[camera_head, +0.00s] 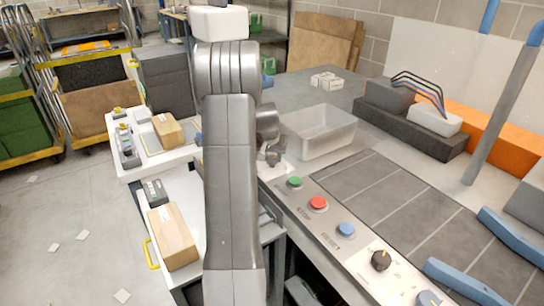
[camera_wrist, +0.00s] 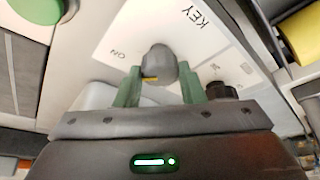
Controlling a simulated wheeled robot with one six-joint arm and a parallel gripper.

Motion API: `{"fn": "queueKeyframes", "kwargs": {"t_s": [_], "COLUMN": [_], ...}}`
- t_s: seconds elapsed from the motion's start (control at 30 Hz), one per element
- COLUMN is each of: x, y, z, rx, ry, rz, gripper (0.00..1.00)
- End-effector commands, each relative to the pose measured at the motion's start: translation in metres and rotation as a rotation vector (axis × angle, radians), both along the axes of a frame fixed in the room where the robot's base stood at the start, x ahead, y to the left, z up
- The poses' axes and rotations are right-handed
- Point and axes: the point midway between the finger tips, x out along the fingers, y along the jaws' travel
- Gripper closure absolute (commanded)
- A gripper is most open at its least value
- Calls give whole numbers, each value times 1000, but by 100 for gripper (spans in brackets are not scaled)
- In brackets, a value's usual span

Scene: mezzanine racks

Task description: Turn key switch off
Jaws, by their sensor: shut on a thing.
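The grey key switch knob (camera_wrist: 157,64) shows in the wrist view, with a small yellow mark on its near side. It sits on a white plate (camera_wrist: 118,42) that bears the words KEY and ON. My gripper (camera_wrist: 160,78) has one green finger at each side of the knob and is shut on it. The lower part of the knob is partly hidden between the fingers. In the head view my arm covers much of the panel's far end, and the knob cannot be made out clearly there.
In the head view, green (camera_head: 294,182), red (camera_head: 317,203) and blue (camera_head: 345,230) buttons and a black dial (camera_head: 381,260) line the panel. A white bin (camera_head: 322,143) stands just beyond my gripper. Cardboard boxes (camera_head: 172,238) lie at left. The floor at far left is mostly open.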

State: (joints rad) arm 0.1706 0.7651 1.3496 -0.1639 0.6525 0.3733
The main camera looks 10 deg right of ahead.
Motion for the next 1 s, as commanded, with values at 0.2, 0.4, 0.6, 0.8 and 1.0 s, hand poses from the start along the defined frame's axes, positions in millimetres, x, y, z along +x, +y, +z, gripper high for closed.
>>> {"fn": "queueKeyframes", "kwargs": {"t_s": [0.2,0.4,0.6,0.8,1.0], "x": [0,-1,-1,0,0], "y": [-1,-2,-3,-5,-6], "z": [1,1,-1,-2,-3], "rx": [0,2,2,1,1], "ry": [1,-1,-2,-3,-2], "rz": [53,176,354,545,737], "gripper": [87,87,87,87,87]}}
